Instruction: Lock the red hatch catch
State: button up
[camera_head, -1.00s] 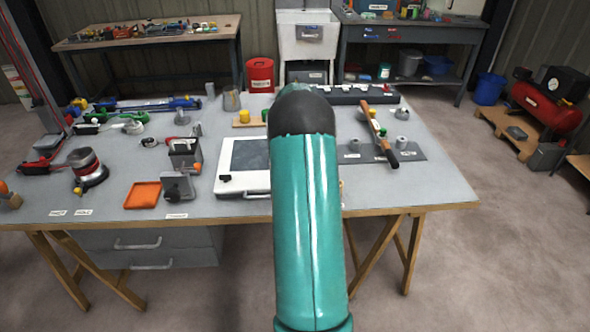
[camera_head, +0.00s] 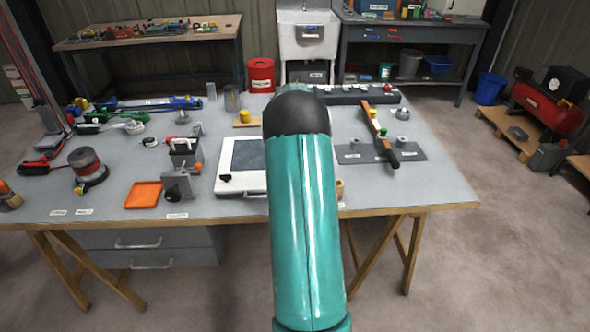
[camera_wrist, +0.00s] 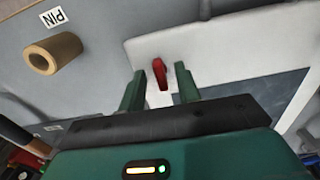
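The red hatch catch (camera_wrist: 160,74) shows in the wrist view, upright on the edge of the white hatch frame (camera_wrist: 205,48). My gripper (camera_wrist: 159,74) is open, with one green finger on each side of the catch in the picture. A gap shows on both sides, and I cannot tell whether the catch lies fully between the fingertips in depth. In the head view, the white hatch frame (camera_head: 243,191) with its dark panel (camera_head: 250,154) lies on the bench. My teal arm covers its right part, the red catch and my gripper.
A tan ring (camera_wrist: 54,53) stands beside a PIN label (camera_wrist: 54,17) left of the gripper. An orange tray (camera_head: 143,195) and a grey metal block (camera_head: 177,186) sit left of the hatch. A grey plate (camera_head: 360,156) with a wooden-handled bar (camera_head: 372,122) lies to the right.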

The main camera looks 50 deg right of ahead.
jog(key=shift+r, duration=0.1)
notch_tip(320, 180, up, 14)
dwell(0.6)
dwell(0.4)
jog(key=a+r+n+t, duration=0.1)
jog(key=a+r, duration=0.3)
jog(key=a, duration=0.5)
jog(key=w+a+r+n+t, duration=0.1)
jog(key=a+r+n, duration=0.15)
jog(key=a, duration=0.65)
jog(key=a+r+n, duration=0.1)
jog(key=a+r, duration=0.4)
jog(key=a, duration=0.3)
jog(key=s+a+f+n+t, duration=0.1)
jog(key=s+a+n, duration=0.1)
jog(key=s+a, duration=0.5)
jog(key=s+a+f+n+t, duration=0.2)
jog(key=s+a, duration=0.6)
jog(key=a, duration=0.7)
jog(key=shift+a+f+n+t, duration=0.2)
jog(key=shift+n+t, duration=0.1)
jog(key=shift+n, duration=0.45)
